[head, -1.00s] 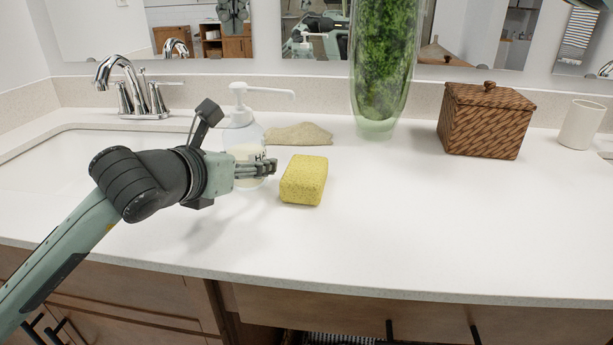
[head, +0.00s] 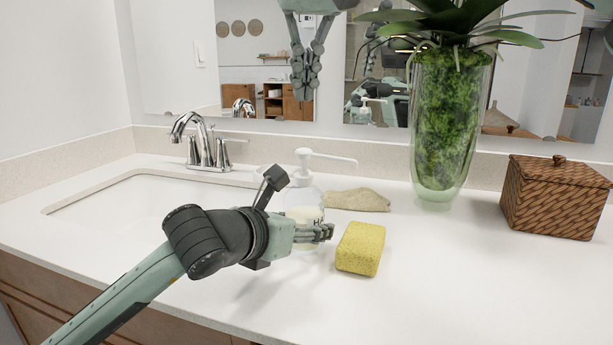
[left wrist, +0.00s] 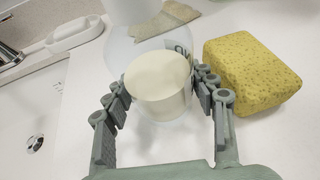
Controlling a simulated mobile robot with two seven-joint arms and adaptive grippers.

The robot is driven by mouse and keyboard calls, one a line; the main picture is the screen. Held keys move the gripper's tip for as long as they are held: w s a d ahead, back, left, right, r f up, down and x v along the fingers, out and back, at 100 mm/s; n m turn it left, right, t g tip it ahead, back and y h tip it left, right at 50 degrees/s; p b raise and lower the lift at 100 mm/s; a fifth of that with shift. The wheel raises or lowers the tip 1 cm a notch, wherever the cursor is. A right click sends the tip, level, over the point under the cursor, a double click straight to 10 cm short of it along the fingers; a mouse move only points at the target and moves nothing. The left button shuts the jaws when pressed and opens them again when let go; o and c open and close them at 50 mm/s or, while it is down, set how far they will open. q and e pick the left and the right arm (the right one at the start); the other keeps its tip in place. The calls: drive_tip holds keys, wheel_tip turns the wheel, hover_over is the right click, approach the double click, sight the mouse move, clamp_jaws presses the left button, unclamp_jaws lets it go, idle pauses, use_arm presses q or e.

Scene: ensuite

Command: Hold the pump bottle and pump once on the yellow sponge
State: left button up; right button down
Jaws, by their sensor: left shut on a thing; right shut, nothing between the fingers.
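The pump bottle (head: 304,188) is clear with a white pump head, its spout pointing right, and stands upright on the counter. My left gripper (head: 326,233) is shut on its lower body; the left wrist view shows the fingers on both sides of the bottle (left wrist: 160,85). The yellow sponge (head: 361,248) lies on the counter just right of the bottle and my left fingertips, also seen in the left wrist view (left wrist: 250,72). My right gripper (head: 304,95) points down from the top of the head view, shut and empty, above and apart from the pump head.
A beige cloth (head: 357,200) lies behind the bottle. A tall glass vase (head: 445,150) with a plant and a woven box (head: 556,197) stand to the right. The sink (head: 130,205) and chrome faucet (head: 205,150) are left. The front right counter is clear.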

idle(0.4)
use_arm(q)
drive_tip(key=o, duration=1.6)
